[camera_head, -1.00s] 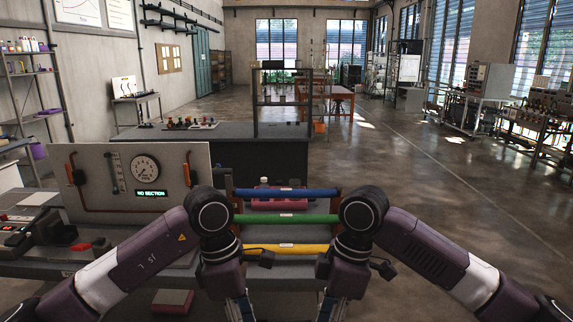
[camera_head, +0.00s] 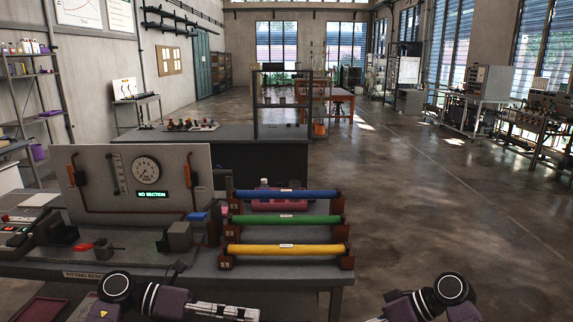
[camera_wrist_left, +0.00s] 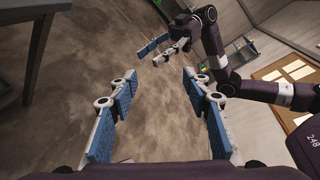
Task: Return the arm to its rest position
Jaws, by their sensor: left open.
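My left gripper (camera_head: 226,312) is at the bottom edge of the head view, in front of the bench, partly cut off. In the left wrist view my left gripper (camera_wrist_left: 158,76) is open, with its blue pads apart and only floor between them. My right gripper (camera_wrist_left: 165,50) shows at the top of the left wrist view, its two blue-padded fingers apart with nothing between them. In the head view the right arm's wrist is at the bottom right, with its fingertips mostly out of frame. Both arms are low and clear of the bench top.
The fitting bench (camera_head: 290,272) bears a rack with a blue tube (camera_head: 287,194), a green tube (camera_head: 290,219) and a yellow tube (camera_head: 285,248). A gauge panel (camera_head: 115,160) stands at its left. The floor (camera_head: 450,200) at right is open.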

